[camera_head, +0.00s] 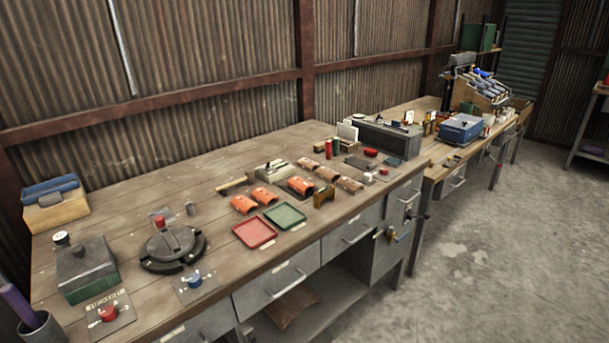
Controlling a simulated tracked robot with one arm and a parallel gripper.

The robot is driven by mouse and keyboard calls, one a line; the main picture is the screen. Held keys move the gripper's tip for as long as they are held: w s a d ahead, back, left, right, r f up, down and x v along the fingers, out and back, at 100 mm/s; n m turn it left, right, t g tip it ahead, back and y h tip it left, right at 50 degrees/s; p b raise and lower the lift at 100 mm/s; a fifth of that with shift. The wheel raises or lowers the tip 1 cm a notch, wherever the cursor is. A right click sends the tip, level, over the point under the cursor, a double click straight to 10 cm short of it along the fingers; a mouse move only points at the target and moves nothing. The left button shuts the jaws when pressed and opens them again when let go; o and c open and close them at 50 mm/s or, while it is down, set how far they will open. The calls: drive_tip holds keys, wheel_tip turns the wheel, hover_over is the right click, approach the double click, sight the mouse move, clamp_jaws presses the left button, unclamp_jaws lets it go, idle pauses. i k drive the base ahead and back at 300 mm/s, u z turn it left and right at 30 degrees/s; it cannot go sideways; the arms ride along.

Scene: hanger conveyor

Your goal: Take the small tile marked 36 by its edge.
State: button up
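No tile with a readable 36 shows from this distance. Small pale pieces lie near the right end of the near workbench (130,205), one of them a whitish block (368,177), but any marks on them are too small to read. A small white card-like piece (410,117) stands on the far bench, also unreadable. My gripper does not show in this view, so its fingers cannot be judged.
A red tray (254,232) and a green tray (285,216) lie near the front edge. Several orange curved pieces (265,196) lie behind them. A round dark device (173,248) stands at left. A blue box (461,128) stands on the far bench. Concrete floor (480,240) is open at right.

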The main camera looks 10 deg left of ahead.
sight(299, 185)
drive_tip(key=i, duration=1.95)
drive_tip(key=z, duration=0.5)
drive_tip(key=i, duration=1)
drive_tip(key=u, duration=0.05)
